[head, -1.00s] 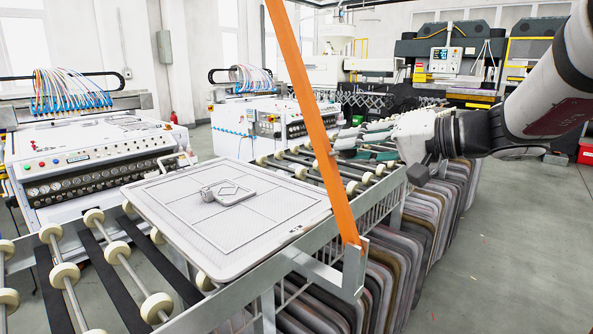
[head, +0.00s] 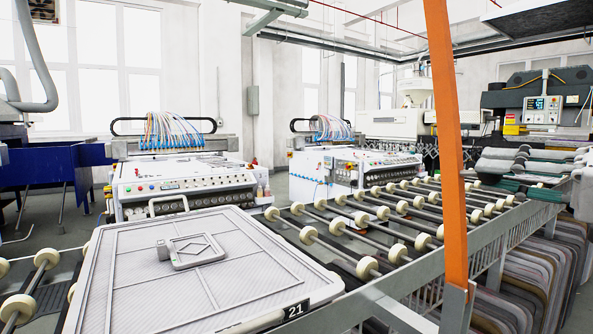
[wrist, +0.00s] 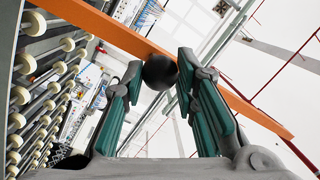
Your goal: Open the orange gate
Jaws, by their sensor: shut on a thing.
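The orange gate (head: 447,140) is a long flat bar in the head view. It rises nearly upright from the grey roller-conveyor frame, and its top runs out of the picture. In the wrist view the orange bar (wrist: 115,33) crosses diagonally behind the fingers. A black ball knob (wrist: 160,72) sits in front of the bar. My gripper (wrist: 159,64) has its green-padded fingers on either side of this knob and is shut on it.
A grey panel tray (head: 120,290) marked 21 lies on the conveyor, carrying a small diamond-marked part (head: 192,252). Rollers (head: 375,225) extend beyond it. White machines (head: 185,185) stand behind. Curved panels (head: 530,270) hang below the conveyor at right.

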